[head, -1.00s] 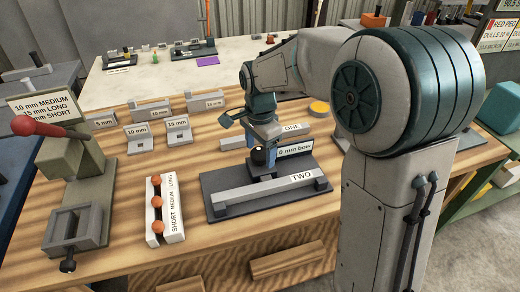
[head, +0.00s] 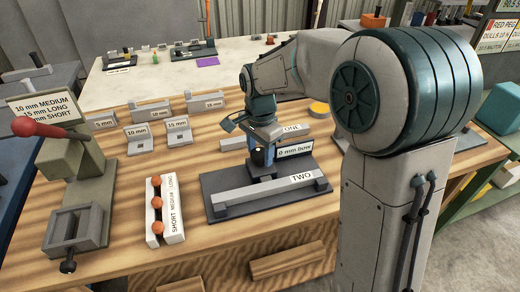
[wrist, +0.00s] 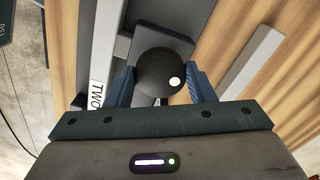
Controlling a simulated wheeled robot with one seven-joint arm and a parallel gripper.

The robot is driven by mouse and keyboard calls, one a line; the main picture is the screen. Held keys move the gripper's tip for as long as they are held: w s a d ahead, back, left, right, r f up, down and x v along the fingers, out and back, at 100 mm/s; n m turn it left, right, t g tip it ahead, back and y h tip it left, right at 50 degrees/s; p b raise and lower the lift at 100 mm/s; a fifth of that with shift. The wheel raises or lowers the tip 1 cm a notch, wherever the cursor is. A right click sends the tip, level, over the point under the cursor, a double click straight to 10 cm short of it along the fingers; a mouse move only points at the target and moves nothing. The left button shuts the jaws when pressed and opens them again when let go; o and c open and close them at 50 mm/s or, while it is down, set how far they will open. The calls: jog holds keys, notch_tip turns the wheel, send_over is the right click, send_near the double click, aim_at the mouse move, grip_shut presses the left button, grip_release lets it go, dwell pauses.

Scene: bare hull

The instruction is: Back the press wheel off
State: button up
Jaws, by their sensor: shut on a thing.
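The press wheel shows as a black ball-shaped knob (wrist: 158,70) in the wrist view, between the two blue fingers of my gripper (wrist: 161,88). The fingers are shut on it from both sides. In the head view my gripper (head: 262,158) points down over the middle of the dark press base (head: 225,208), and the hand and fingers largely hide the knob. A grey bar labelled TWO (head: 262,191) lies along the front of that base. A sign ending in "mm bow" (head: 295,150) stands behind it, its left end partly covered.
A bar labelled ONE (head: 293,130) lies behind the press. A SHORT/MEDIUM/LONG rack with orange knobs (head: 175,228) stands left of it. A red-handled lever tool (head: 70,170) is at far left. Labelled grey blocks (head: 137,138) stand behind. Wood is bare between rack and press.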

jog(key=n, duration=0.5)
jog(key=shift+p, duration=0.35)
jog(key=n+p, duration=0.1)
jog(key=n, duration=0.4)
jog(key=shift+d+n, duration=0.15)
jog(key=shift+n, duration=0.15)
jog(key=n+p, duration=0.1)
jog(key=n, duration=0.4)
jog(key=shift+r, duration=0.1)
jog(key=n+p, duration=0.1)
jog(key=n, duration=0.4)
jog(key=o, duration=1)
jog(key=shift+d, duration=0.1)
